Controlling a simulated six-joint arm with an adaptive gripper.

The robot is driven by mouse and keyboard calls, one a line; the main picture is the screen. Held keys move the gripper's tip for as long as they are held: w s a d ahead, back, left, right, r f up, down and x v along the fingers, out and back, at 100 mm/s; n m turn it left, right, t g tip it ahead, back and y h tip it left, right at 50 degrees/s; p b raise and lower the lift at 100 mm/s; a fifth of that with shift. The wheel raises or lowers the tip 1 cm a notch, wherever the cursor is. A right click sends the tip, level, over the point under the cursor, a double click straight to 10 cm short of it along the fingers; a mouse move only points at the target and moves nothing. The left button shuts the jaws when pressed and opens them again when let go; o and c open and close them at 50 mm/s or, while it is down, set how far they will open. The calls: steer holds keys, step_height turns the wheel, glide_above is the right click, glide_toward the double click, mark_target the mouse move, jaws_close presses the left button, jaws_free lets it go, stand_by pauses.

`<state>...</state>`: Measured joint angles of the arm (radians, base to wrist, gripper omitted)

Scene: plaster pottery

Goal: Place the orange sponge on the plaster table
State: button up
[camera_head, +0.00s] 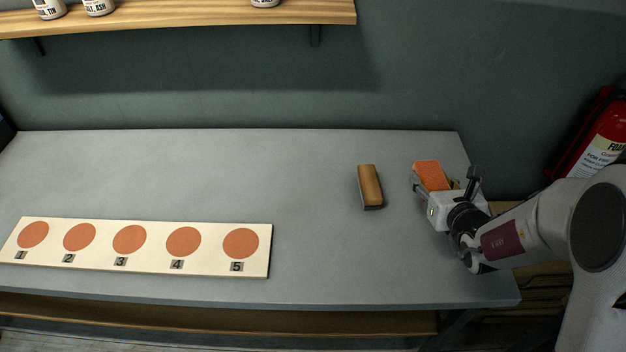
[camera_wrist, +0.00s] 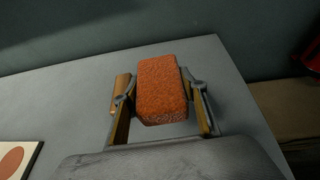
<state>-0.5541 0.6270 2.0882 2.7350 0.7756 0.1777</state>
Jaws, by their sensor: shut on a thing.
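The orange sponge (camera_head: 431,175) is a rough rectangular block at the right end of the grey plaster table (camera_head: 300,170). My gripper (camera_head: 433,184) is shut on it. In the wrist view the sponge (camera_wrist: 162,88) sits between my two fingers (camera_wrist: 160,100), with its far end reaching past the fingertips. The grey tabletop (camera_wrist: 65,100) shows around and beyond it. I cannot tell whether its underside touches the table or is a little above it.
A wooden block with a dark underside (camera_head: 370,187) lies just left of the sponge. A cream board with several numbered orange discs (camera_head: 140,264) lies at the front left. The table's middle is clear. A shelf (camera_head: 180,14) and a red fire extinguisher (camera_head: 604,140) are beyond the table.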

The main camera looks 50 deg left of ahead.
steer(key=s+a+f+n+g+y, duration=0.1)
steer(key=s+a+n+g, duration=0.1)
steer(key=s+a, duration=0.55)
steer(key=s+a+f+n+g+y, duration=0.15)
steer(key=s+a, duration=0.25)
steer(key=a, duration=0.6)
steer(key=r+n+g, duration=0.1)
steer(key=n+g, duration=0.4)
glide_above(248, 198)
steer(key=shift+r+y, duration=0.1)
steer(key=shift+y, duration=0.25)
steer(key=shift+f, duration=3.15)
steer(key=shift+f, duration=1.85)
steer(key=shift+f, duration=0.1)
